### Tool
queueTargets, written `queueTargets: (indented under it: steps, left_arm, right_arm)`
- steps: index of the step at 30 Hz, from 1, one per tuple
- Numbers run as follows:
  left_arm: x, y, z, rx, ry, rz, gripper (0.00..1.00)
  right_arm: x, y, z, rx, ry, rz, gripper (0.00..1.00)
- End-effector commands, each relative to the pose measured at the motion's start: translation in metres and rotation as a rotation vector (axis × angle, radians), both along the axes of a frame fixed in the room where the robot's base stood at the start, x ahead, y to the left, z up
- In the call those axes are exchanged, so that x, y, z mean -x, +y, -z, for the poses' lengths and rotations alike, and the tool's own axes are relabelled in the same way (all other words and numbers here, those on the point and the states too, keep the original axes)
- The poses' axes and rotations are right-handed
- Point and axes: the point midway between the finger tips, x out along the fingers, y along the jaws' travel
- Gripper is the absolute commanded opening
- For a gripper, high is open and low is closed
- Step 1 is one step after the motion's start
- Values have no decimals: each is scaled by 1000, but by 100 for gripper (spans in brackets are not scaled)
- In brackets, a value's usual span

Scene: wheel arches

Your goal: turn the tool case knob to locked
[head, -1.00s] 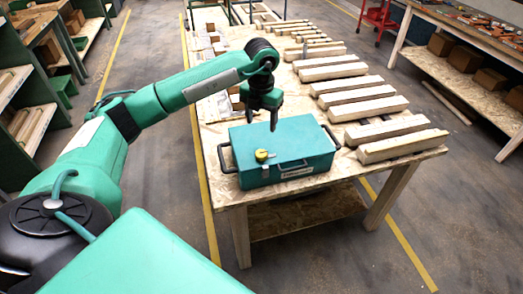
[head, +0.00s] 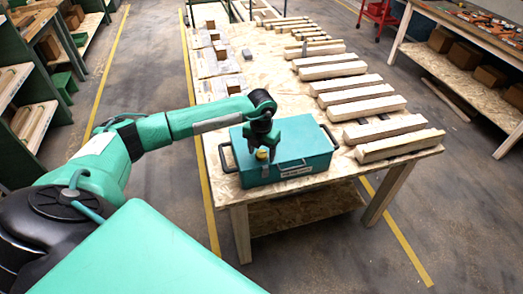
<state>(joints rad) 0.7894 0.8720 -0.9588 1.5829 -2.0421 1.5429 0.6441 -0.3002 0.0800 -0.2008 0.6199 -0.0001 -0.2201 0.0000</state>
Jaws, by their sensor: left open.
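The teal tool case (head: 302,146) lies flat on the wooden table, with dark handles at its sides and a pale label on its front. Its yellow knob (head: 262,155) is on the lid near the front left and is partly hidden by my gripper. My left gripper (head: 262,158) points down at the knob, with its open fingers around or just above it. I cannot tell whether the fingers touch the knob. The knob's angle is too small and covered to read. My right gripper is not in view.
The table (head: 265,84) holds a row of wooden beams (head: 400,145) right of the case. Small blocks on paper sheets (head: 215,65) lie at the back left. Shelves (head: 22,115) stand at the left and a workbench (head: 475,50) at the right.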

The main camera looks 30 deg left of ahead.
Motion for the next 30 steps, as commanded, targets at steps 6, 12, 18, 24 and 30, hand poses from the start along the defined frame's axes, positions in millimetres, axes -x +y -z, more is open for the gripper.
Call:
queueTargets:
  steps: [6,12,18,24,30]
  left_arm:
    - [0,0,0,0,0,0,34]
    - [0,0,0,0,0,1,14]
    - [0,0,1,0,-1,30,14]
    - [0,0,3,0,-1,125,14]
    - [-1,0,4,0,-3,289,14]
  right_arm:
    - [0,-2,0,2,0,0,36]
    - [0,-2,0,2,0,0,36]
    - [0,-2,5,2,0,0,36]
    - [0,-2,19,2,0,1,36]
    - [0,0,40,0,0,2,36]
